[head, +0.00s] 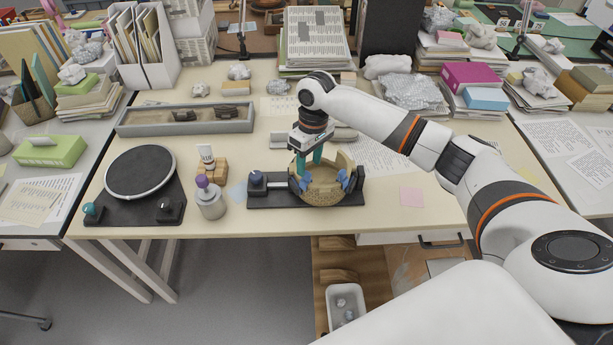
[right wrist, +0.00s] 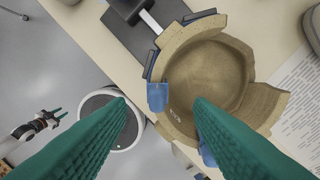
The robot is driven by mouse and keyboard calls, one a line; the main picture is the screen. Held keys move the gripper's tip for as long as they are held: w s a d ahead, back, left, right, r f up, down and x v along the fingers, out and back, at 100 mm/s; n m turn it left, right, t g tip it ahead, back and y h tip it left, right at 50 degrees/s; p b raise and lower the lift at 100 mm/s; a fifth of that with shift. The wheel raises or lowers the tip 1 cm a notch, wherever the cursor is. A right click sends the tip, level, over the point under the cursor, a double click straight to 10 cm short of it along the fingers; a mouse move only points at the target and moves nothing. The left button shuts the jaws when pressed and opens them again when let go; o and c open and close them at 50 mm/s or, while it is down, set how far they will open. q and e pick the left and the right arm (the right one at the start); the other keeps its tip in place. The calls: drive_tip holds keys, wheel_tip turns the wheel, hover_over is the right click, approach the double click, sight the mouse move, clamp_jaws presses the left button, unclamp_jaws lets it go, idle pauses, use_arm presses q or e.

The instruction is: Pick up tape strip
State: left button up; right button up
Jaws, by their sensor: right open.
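A tan bowl (head: 322,190) with a broken, gapped rim sits in a dark holder (head: 262,199); it also shows in the right wrist view (right wrist: 205,75). Small blue pieces (head: 345,179) sit against its side, and I cannot tell whether they are tape strips or holder pads. One blue piece (right wrist: 157,97) shows between my right fingers at the bowl's edge. My right gripper (head: 308,165) is over the bowl's left side, teal fingers apart (right wrist: 160,104), nothing held. My left gripper (right wrist: 55,118) is small at lower left in the wrist view, away from the bowl; its opening is unclear.
A dark round turntable (head: 141,172) stands at the table's left. A purple-topped jar (head: 210,201) and a wooden block (head: 212,170) stand left of the holder. A long grey tray (head: 185,119) lies behind. A pink note (head: 411,197) lies on fairly clear tabletop at right.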

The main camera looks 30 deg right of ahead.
sight(307, 172)
drive_tip(key=shift+s+a+f+p, duration=0.1)
drive_tip(key=shift+a+f+p, duration=0.1)
drive_tip(key=shift+f, duration=0.95)
drive_tip(key=shift+a+f+p, duration=0.15)
drive_tip(key=shift+f, duration=1)
drive_tip(key=c, duration=0.8)
